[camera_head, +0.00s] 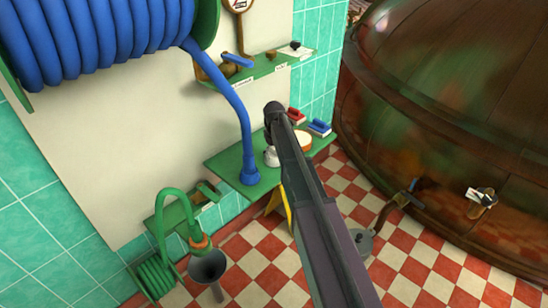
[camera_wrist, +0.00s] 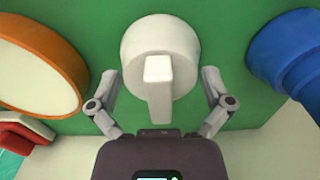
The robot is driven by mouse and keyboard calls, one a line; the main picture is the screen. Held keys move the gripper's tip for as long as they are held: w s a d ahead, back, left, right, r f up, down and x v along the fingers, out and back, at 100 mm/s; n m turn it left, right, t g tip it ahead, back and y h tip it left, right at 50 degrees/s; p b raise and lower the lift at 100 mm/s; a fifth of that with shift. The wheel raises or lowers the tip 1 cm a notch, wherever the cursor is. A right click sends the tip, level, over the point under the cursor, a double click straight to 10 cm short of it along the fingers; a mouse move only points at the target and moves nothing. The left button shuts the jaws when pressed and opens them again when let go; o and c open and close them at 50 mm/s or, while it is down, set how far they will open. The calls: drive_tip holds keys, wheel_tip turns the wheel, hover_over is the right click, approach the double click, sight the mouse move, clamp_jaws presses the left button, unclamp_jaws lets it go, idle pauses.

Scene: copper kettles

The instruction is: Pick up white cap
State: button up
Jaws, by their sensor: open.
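The white cap (camera_wrist: 187,42) is a round white piece with a raised bar handle, on the green shelf. In the wrist view it lies between the two fingers of my gripper (camera_wrist: 160,95), which are open on either side with gaps to the cap. In the head view the cap (camera_head: 271,157) shows partly behind my arm, on the lower green shelf (camera_head: 228,168). My gripper's fingers are hidden by my arm in the head view.
A blue hose end (camera_head: 250,172) stands left of the cap. To its right are a round orange-rimmed white piece (camera_head: 304,141), a red brush (camera_head: 296,116) and a blue brush (camera_head: 319,127). A higher green shelf (camera_head: 262,70) juts from the wall. A large copper kettle (camera_head: 440,110) stands right.

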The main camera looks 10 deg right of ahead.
drive_tip(key=c, duration=0.7)
drive_tip(key=shift+r, duration=0.2)
wheel_tip(320, 180, up, 3)
drive_tip(key=p, duration=0.3)
drive_tip(key=shift+f, duration=0.1)
drive_tip(key=shift+s+r+p, duration=0.3)
drive_tip(key=shift+s+p, duration=0.05)
drive_tip(key=shift+s, duration=2.3)
drive_tip(key=shift+s+r+p, duration=0.3)
drive_tip(key=shift+s, duration=2.4)
drive_tip(key=shift+s+r+p, duration=0.3)
drive_tip(key=shift+s+p, duration=0.05)
drive_tip(key=shift+s, duration=2.3)
drive_tip(key=shift+s, duration=0.1)
